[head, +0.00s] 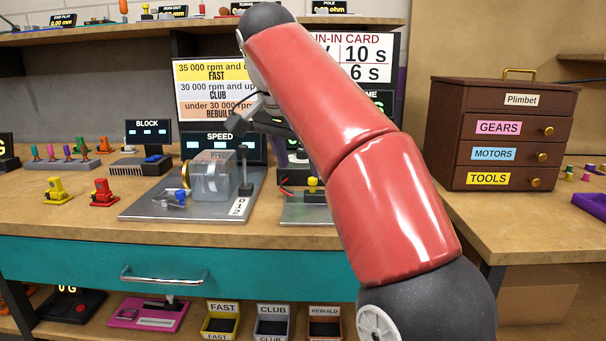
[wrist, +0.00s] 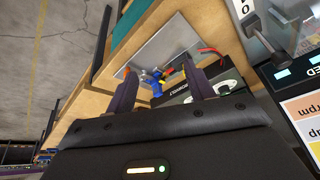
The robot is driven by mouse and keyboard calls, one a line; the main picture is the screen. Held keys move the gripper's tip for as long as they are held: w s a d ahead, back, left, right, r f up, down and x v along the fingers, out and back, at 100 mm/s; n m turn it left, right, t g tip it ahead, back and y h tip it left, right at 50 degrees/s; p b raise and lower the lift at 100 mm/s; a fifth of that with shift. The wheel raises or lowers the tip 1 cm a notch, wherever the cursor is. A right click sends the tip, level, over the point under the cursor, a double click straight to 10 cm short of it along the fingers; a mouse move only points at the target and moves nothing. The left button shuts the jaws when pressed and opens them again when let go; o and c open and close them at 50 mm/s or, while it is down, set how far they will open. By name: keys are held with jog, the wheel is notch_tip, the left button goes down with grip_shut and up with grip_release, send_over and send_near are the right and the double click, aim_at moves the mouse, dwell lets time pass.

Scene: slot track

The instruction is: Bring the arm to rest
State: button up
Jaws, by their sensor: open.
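My gripper (wrist: 162,88) is open in the wrist view, with its two dark fingers apart and nothing held between them. Past the fingers is a metal plate (wrist: 153,45) with small blue, yellow and red parts. In the head view my red arm reaches up and over the bench, and the dark gripper end hangs in front of the sign boards, above the grey test stand (head: 150,207). My arm hides part of the sign boards and of the bench right of the stand.
A brown drawer cabinet (head: 440,150) stands at right. Below are a teal drawer (head: 80,270) and three bins marked FAST (head: 221,326), CLUB (head: 272,328) and REBUILD (head: 325,328). The bench's front left is clear.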

jog(key=s+d+f+n, duration=0.5)
jog(key=s+d+f, duration=0.4)
jog(key=s+d, duration=0.2)
jog(key=s+d+f+n+y, duration=0.1)
jog(key=s+d+f, duration=0.1)
jog(key=s+f, duration=0.4)
jog(key=s+d+f+t+y, duration=0.1)
jog(key=s+d+f, duration=0.2)
jog(key=f, duration=0.9)
jog(key=s, duration=0.3)
jog(key=shift+s+d+n+t, duration=0.15)
jog(key=shift+s+n+t, duration=0.15)
jog(key=shift+s+n, duration=0.1)
jog(key=shift+r, duration=0.15)
